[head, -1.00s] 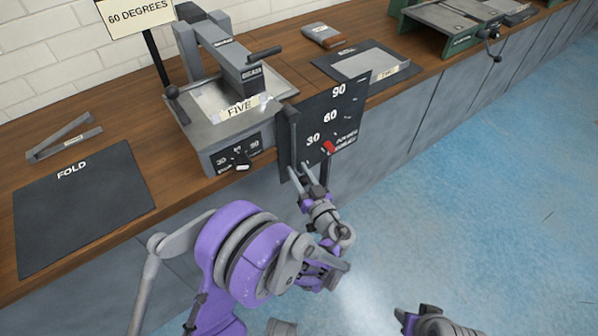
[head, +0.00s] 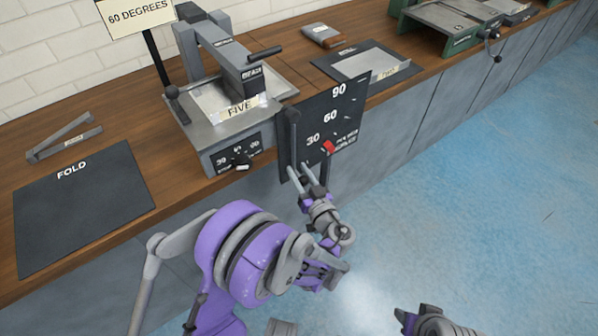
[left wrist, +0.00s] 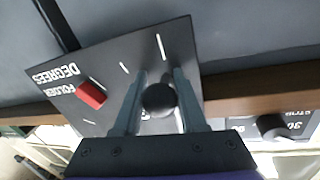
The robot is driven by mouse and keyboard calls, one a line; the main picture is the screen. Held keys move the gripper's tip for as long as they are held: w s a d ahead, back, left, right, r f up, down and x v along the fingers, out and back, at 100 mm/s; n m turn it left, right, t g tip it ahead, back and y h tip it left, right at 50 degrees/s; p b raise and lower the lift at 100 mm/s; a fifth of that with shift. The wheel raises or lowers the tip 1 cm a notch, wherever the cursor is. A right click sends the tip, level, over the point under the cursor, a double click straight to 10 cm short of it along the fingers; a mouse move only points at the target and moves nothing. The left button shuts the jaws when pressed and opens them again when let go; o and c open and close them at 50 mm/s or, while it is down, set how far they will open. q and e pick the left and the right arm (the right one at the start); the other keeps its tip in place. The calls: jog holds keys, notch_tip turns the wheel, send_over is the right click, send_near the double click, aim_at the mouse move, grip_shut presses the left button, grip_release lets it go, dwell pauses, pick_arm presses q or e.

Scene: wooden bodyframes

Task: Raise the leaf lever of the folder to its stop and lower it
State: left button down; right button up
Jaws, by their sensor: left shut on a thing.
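The folder (head: 225,145) stands on the bench with a sheet labelled FIVE (head: 242,106) on its bed. Its dark degree plate (head: 345,112) hangs at the bench front, marked 30, 60 and 90, with a red pointer (head: 329,147) near the 30. The red pointer also shows in the left wrist view (left wrist: 91,94). My left gripper (head: 305,176) is at the lower left of the plate, shut on the round black knob (left wrist: 159,99) of the leaf lever. The fingers hide part of the knob. My right gripper (head: 430,321) is cut off at the bottom edge; its fingers are unclear.
A sign reading 60 DEGREES (head: 140,14) stands behind the folder. A small stop knob (head: 241,162) is on the folder's front. A FOLD mat (head: 80,215) lies at left, and another mat (head: 338,58) with a bent sheet at right. The blue floor in front is clear.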

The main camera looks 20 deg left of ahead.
pick_arm(q)
jog(key=w+d+r+n+y+p, duration=0.1)
jog(key=w+d+r+n, duration=0.2)
jog(key=w+d+n, duration=0.3)
jog(key=shift+w+t+p, duration=0.3)
jog(key=shift+w+p, duration=0.1)
jog(key=shift+w, duration=0.55)
jog(key=shift+d, duration=0.1)
jog(key=shift+c, duration=2.4)
grip_release()
jog(key=shift+s, duration=0.1)
jog(key=v, duration=1)
jog(key=shift+s+d+p, duration=0.25)
jog(key=shift+p, duration=0.1)
